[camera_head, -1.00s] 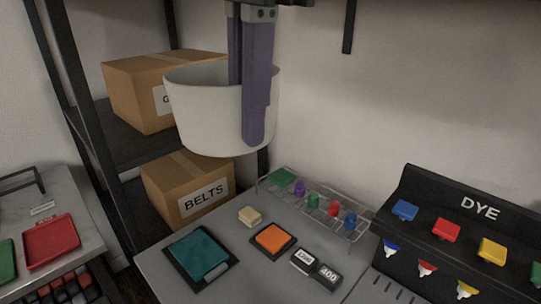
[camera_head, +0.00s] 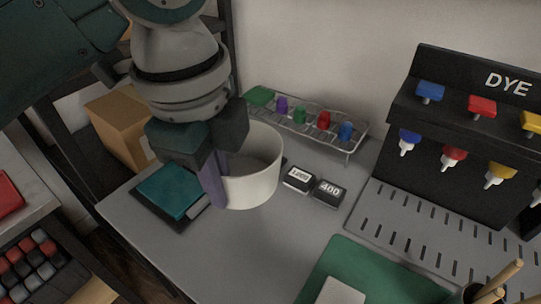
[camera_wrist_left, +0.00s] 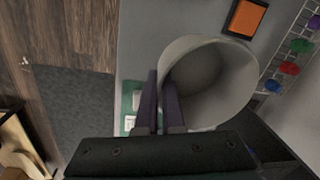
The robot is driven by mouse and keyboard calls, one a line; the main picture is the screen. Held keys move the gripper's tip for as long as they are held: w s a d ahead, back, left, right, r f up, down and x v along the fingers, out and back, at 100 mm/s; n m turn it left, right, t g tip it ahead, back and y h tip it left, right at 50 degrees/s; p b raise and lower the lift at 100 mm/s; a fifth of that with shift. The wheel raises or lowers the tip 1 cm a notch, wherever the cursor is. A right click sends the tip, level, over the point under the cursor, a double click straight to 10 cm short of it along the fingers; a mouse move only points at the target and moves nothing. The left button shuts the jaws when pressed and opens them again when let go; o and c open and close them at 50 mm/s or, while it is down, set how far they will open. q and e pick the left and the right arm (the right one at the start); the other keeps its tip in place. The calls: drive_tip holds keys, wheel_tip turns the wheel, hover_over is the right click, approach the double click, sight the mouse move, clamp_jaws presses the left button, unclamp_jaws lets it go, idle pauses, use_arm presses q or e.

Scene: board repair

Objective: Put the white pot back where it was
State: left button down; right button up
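The white pot (camera_head: 256,188) is upright and empty over the grey worktop, in the middle of the head view. My left gripper (camera_head: 214,188) is at its left side, with the purple fingers pointing down at the rim. In the left wrist view the fingers (camera_wrist_left: 160,105) straddle the wall of the pot (camera_wrist_left: 245,85), shut on it. I cannot tell whether the pot's bottom touches the worktop. My right gripper is not in view.
A teal pad (camera_head: 170,190) lies left of the pot, and blocks marked 1000 (camera_head: 298,179) and 400 (camera_head: 329,192) lie right of it. A wire rack (camera_head: 325,137) with coloured pieces stands behind. The orange pad (camera_wrist_left: 246,17) is close by. A dye stand (camera_head: 450,130) and green mat (camera_head: 370,265) are at right.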

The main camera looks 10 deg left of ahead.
use_arm(q)
wheel_tip(320, 180, down, 12)
drive_tip(key=b, duration=0.3)
drive_tip(key=shift+f, duration=0.15)
drive_tip(key=shift+f+b, duration=0.75)
drive_tip(key=shift+f, duration=1.2)
drive_tip(key=shift+f, duration=0.1)
drive_tip(key=c, duration=1.1)
unclamp_jaws()
